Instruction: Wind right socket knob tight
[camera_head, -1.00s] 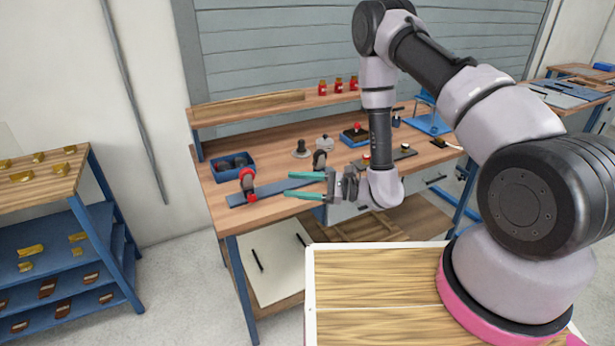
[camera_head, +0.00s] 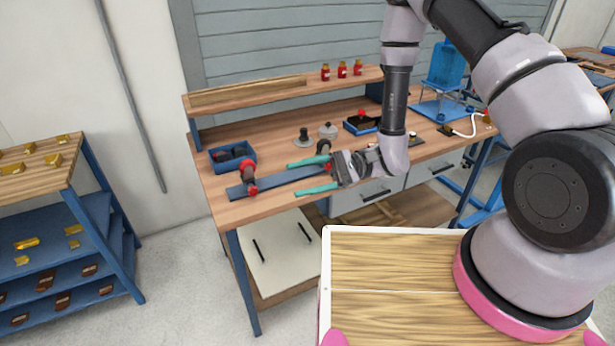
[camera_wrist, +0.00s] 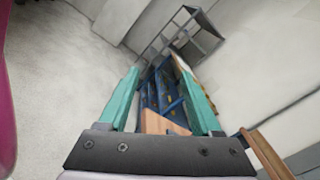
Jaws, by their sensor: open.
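A blue-grey strip (camera_head: 277,181) lies along the front of the bench. A left socket with a red knob (camera_head: 248,175) stands near its left end. In the wrist view, nothing is between the fingers of my gripper (camera_wrist: 158,72), and neither knob shows.
A dark round piece (camera_head: 304,137) and a grey pot (camera_head: 328,130) stand behind the right socket. Several red jars (camera_head: 342,70) are on the upper shelf. A blue rack (camera_head: 70,235) stands left, across open floor.

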